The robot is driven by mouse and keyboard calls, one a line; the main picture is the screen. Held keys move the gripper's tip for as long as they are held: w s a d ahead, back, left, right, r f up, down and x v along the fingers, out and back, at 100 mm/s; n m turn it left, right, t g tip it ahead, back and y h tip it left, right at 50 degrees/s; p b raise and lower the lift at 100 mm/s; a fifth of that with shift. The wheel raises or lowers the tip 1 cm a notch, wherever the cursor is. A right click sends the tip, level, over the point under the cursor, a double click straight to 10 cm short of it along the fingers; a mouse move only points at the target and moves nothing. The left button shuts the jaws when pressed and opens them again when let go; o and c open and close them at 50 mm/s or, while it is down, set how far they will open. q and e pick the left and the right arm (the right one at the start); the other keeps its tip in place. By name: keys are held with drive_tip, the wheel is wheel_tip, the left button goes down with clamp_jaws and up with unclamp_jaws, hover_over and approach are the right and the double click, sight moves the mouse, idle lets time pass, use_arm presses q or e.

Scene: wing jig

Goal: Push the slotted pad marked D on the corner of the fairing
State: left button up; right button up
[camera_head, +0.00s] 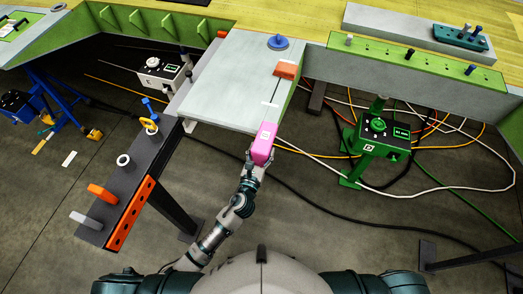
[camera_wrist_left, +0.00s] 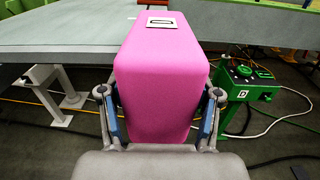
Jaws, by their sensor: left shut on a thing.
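The pink pad (camera_head: 263,143) is a rounded block with a white label on its far top end; the label also shows on the pad in the wrist view (camera_wrist_left: 160,70). My left gripper (camera_head: 253,163) is shut on its near end, with one finger on each side. The pale grey fairing panel (camera_head: 228,70) lies flat ahead. The pad's far end overlaps the panel's near right corner in the picture. The slot is hidden, so I cannot tell whether it is around the edge. My right gripper is not in view.
An orange block (camera_head: 286,70) and a blue round knob (camera_head: 278,42) are on the panel. A dark rack (camera_head: 131,176) with several coloured parts stands at left. A green jack post (camera_head: 380,135) stands at right, with cables across the floor.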

use_arm(q)
drive_tip(key=shift+w, duration=0.15)
drive_tip(key=shift+x, duration=2.2)
drive_tip(key=shift+f, duration=0.15)
drive_tip(key=o, duration=1.2)
drive_tip(key=v, duration=1.2)
